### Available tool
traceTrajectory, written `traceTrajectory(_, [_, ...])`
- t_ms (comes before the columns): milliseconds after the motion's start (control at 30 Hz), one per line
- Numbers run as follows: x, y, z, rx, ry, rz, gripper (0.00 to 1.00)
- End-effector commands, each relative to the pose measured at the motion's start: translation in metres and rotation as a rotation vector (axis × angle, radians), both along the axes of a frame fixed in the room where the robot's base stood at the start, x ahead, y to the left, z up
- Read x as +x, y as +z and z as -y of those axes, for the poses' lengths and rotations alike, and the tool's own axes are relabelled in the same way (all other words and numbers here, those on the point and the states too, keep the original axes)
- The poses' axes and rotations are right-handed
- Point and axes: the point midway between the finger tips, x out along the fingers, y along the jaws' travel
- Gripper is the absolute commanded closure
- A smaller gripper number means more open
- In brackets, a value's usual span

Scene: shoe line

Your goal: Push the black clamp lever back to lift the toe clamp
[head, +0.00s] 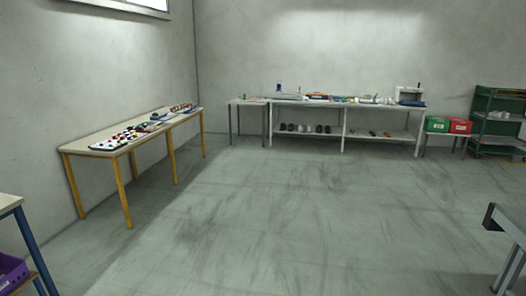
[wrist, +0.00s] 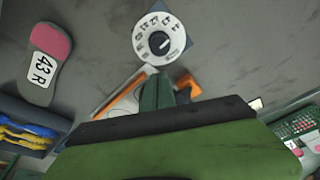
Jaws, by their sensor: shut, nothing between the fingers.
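In the wrist view my gripper (wrist: 158,88) reaches up from the bottom centre, with its dark green fingers together and nothing seen between them. An orange and pale part (wrist: 187,85) shows close behind the fingers on both sides; I cannot tell whether they touch it. A round white dial (wrist: 159,40) with a black knob is just beyond the fingertips. I cannot make out the black clamp lever or the toe clamp in either view. My gripper does not show in the head view.
A grey sole-shaped piece (wrist: 44,65) with a pink end is labelled 43 R. Blue and yellow items (wrist: 25,136) lie at the left. In the head view, a wooden table (head: 98,150) stands left and a long bench (head: 342,104) at the back wall. The middle floor is clear.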

Motion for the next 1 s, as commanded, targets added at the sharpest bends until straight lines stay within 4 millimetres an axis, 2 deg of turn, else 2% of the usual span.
traceTrajectory(233, [0.000,0.000,0.002,0.000,0.000,0.000,1.00])
traceTrajectory(1000, [-0.008,0.000,0.041,-0.001,-0.001,0.000,1.00])
